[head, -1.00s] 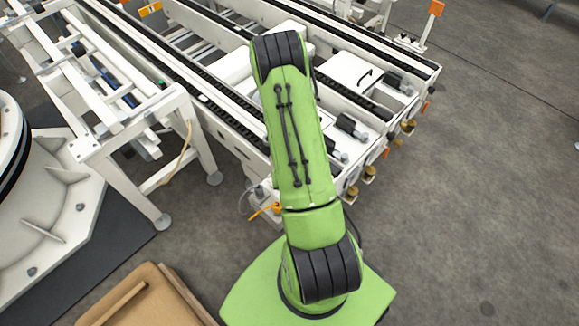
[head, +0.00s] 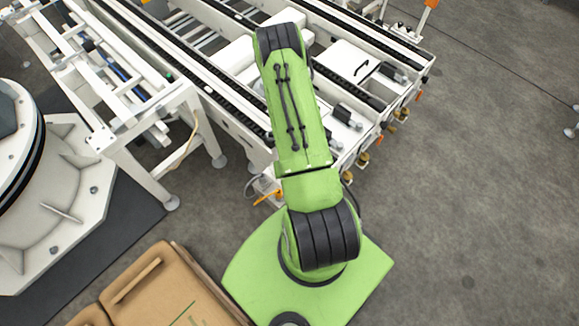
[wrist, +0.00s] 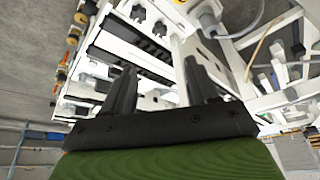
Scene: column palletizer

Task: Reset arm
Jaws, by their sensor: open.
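My green arm (head: 296,110) rises through the middle of the head view, in front of the white conveyor (head: 225,110). The head view does not show my gripper; the arm hides it. In the wrist view my gripper (wrist: 160,88) shows two dark fingers standing well apart, with nothing between them. The gripper is open and empty. Behind the fingers the wrist view shows the white conveyor frame (wrist: 140,55), seen at a tilt.
A white round machine (head: 55,205) on a dark mat is at the left. A white side frame (head: 125,100) joins the conveyor. The grey floor (head: 480,180) at the right is clear.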

